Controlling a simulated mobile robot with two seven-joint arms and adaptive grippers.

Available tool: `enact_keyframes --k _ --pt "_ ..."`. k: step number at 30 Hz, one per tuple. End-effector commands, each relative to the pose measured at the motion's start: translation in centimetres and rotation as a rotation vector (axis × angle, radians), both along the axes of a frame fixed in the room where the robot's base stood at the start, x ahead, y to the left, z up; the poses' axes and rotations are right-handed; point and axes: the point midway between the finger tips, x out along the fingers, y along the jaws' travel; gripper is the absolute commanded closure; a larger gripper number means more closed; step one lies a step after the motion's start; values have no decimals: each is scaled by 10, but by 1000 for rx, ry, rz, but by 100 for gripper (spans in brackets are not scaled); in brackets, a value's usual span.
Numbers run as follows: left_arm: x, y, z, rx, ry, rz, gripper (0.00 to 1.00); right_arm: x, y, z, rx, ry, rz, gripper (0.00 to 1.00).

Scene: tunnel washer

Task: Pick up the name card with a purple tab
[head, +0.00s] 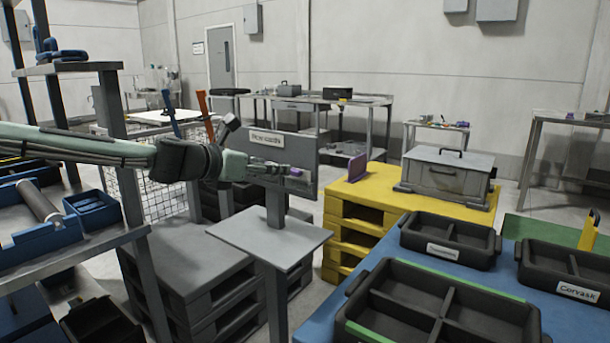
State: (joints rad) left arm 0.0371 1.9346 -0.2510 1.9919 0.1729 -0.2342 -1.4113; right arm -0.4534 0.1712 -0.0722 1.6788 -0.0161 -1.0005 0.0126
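A grey upright board (305,157) on a post carries a white label (267,138) that seems to end in "cards". My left arm reaches in from the left, and my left gripper (298,178) is in front of the board's lower right part. A small purple patch (296,172), perhaps the card's tab, shows at the fingertips. The rest of any card is hidden or too small to make out. I cannot tell whether the fingers are open or closed on it. My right gripper is not in view.
A small grey shelf (268,240) sticks out below the board. Yellow pallets (350,232) to the right hold a purple plate (358,166) and a grey lidded box (447,176). Black divided trays (437,310) stand on a blue surface at the front right. A blue-binned rack stands left.

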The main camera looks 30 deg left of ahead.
Motion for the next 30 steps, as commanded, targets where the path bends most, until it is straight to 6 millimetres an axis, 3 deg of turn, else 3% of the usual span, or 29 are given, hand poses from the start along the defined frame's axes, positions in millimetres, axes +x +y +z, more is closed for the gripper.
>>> enact_keyframes --k 10,18,30 --pt "19 -2 -8 -3 1 2 45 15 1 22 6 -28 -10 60" --pt "34 -5 -17 -6 4 4 45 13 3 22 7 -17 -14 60" --pt "66 -10 -25 -4 1 2 45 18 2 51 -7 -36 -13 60"
